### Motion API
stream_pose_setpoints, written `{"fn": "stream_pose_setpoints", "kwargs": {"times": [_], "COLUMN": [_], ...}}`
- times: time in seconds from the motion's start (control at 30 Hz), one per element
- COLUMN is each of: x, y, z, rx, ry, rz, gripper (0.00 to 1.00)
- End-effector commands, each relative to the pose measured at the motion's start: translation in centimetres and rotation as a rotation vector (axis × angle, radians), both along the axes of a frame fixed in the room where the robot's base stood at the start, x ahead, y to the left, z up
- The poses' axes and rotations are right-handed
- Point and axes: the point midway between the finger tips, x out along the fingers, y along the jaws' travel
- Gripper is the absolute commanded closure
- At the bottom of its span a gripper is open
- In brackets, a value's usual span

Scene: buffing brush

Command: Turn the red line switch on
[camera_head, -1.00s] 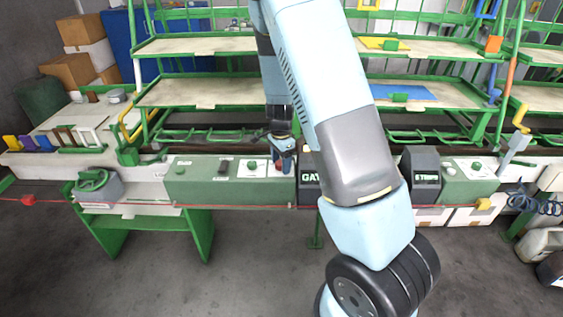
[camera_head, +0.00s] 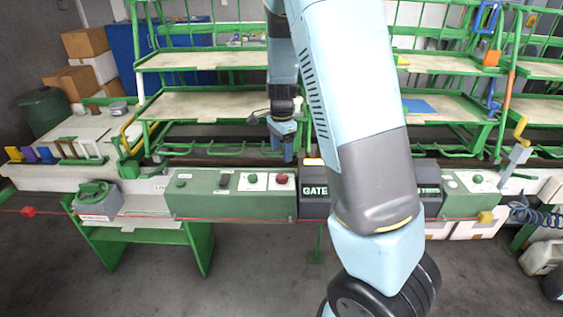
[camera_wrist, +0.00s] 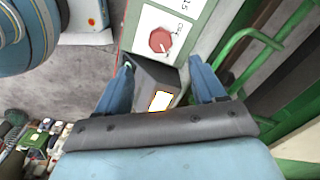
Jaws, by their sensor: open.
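The red switch (camera_head: 281,179) is a round red knob on a white plate at the right end of the green control panel (camera_head: 205,206). In the wrist view the red switch (camera_wrist: 160,40) shows as a faceted knob, beyond my fingertips. Small lettering surrounds it, but I cannot read its setting for certain. My gripper (camera_head: 288,157) hangs above and slightly behind the panel's right end, apart from the knob. In the wrist view my gripper (camera_wrist: 162,76) is open and empty, with the knob ahead of the gap between the fingers.
A dark box marked GATE (camera_head: 313,204) adjoins the panel on the right; its bright patch (camera_wrist: 161,101) shows between my fingers. A green knob (camera_head: 252,179) sits left of the red one. Green shelving (camera_head: 205,103) stands behind. A red line (camera_head: 150,218) runs along the front.

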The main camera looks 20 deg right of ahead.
Motion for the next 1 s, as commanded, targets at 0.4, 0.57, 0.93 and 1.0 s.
{"fn": "stream_pose_setpoints", "kwargs": {"times": [0.4, 0.57, 0.93, 1.0], "x": [0.0, 0.0, -0.8, -1.6], "y": [0.0, 0.0, -0.1, -0.1], "z": [2.9, 2.9, 4.3, 5.4], "rx": [0.0, 0.0, 0.02, 0.037], "ry": [0.0, 0.001, -0.016, -0.029], "rz": [-0.001, -0.001, 0.044, 0.089], "gripper": [0.31, 0.31, 0.31, 0.31]}}
